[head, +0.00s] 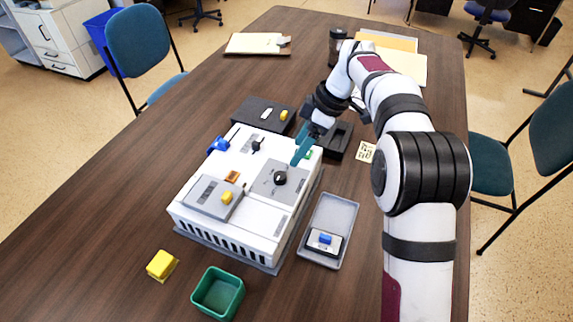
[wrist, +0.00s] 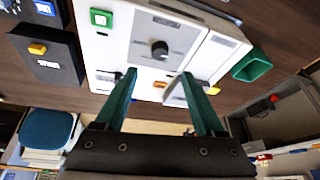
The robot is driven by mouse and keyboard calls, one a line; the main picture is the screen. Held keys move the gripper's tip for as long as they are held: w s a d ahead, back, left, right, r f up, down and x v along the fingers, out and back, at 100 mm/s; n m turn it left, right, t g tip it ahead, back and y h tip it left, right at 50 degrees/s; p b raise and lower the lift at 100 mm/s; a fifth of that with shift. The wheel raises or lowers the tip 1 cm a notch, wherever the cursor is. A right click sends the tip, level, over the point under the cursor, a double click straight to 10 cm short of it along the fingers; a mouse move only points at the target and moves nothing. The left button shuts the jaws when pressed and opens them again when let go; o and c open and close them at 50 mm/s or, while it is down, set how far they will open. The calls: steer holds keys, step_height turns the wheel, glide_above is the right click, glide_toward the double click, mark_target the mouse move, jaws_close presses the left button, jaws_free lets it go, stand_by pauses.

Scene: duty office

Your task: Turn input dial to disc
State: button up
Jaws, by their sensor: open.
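The input dial is a round black knob (head: 280,178) on a grey panel on top of the white device (head: 262,220). In the wrist view the dial (wrist: 160,49) sits ahead of my fingertips, near the middle of the picture. Its setting and labels are too small to read. My gripper (head: 299,158) is open, its two teal fingers above the device just behind the dial in the head view. In the wrist view the fingers (wrist: 158,75) are spread wide with nothing between them, apart from the knob.
A green button (wrist: 101,18) and an orange-brown switch (head: 232,177) are on the device. A grey box with a yellow knob (head: 227,197) sits on its near end. A grey tray (head: 346,212), green bin (head: 238,294) and yellow block (head: 161,264) stand around it. Table's left side is clear.

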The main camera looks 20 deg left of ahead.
mark_target(281, 175)
steer(key=x, duration=1)
jaws_close()
